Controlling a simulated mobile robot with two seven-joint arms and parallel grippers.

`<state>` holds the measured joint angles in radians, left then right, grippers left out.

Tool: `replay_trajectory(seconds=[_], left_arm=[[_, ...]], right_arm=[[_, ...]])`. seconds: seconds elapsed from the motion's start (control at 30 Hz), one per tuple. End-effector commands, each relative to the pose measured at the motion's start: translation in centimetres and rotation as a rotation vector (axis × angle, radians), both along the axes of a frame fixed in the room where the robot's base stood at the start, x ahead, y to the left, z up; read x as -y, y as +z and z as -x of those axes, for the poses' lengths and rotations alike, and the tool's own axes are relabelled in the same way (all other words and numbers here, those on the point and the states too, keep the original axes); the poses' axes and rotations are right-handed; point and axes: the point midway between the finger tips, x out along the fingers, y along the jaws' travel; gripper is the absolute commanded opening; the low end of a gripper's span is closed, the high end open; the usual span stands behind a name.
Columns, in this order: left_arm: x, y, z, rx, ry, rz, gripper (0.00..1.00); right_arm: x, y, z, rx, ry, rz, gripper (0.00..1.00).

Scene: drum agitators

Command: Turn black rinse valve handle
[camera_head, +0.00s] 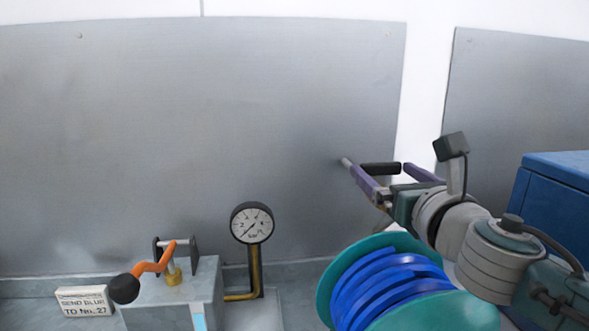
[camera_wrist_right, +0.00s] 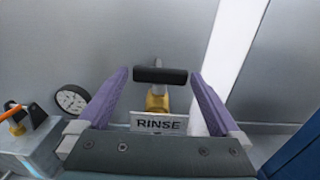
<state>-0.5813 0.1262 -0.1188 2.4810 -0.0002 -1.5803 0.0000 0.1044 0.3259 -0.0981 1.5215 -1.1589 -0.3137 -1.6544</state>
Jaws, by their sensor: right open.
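The black rinse valve handle (camera_wrist_right: 160,75) is a short bar lying level across the right wrist view, on a brass valve body (camera_wrist_right: 157,103). A "RINSE" plate (camera_wrist_right: 158,123) shows below it, partly cut off by my gripper's palm. My right gripper (camera_wrist_right: 160,72) is open, with one purple finger on each side of the handle and a visible gap at both ends. In the head view the black handle (camera_head: 381,168) shows between the fingers of the right gripper (camera_head: 377,167); the valve body is mostly hidden there. My left gripper is not in view.
A teal drum with blue coils (camera_head: 390,283) stands below my right arm. A pressure gauge (camera_head: 252,223) on a brass pipe stands left of it. An orange crank (camera_head: 153,263) with a black knob is on a grey box (camera_head: 200,285). A blue cabinet (camera_head: 560,200) is at right.

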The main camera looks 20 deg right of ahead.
Motion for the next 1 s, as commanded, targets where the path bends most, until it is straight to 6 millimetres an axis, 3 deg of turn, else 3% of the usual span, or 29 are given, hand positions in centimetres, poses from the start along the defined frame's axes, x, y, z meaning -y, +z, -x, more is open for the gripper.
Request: replay_trajectory(seconds=[0.3, 0.9, 1.0], left_arm=[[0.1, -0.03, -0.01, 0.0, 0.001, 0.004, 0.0], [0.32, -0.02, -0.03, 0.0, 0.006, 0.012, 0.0], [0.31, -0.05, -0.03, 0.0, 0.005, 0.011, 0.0]], right_arm=[[0.08, -0.01, -0.32, -0.001, 0.0, -0.001, 1.0], [0.08, -0.01, -0.29, -0.001, 0.0, -0.001, 0.34], [0.09, -0.02, -0.29, 0.0, 0.002, -0.001, 0.34]])
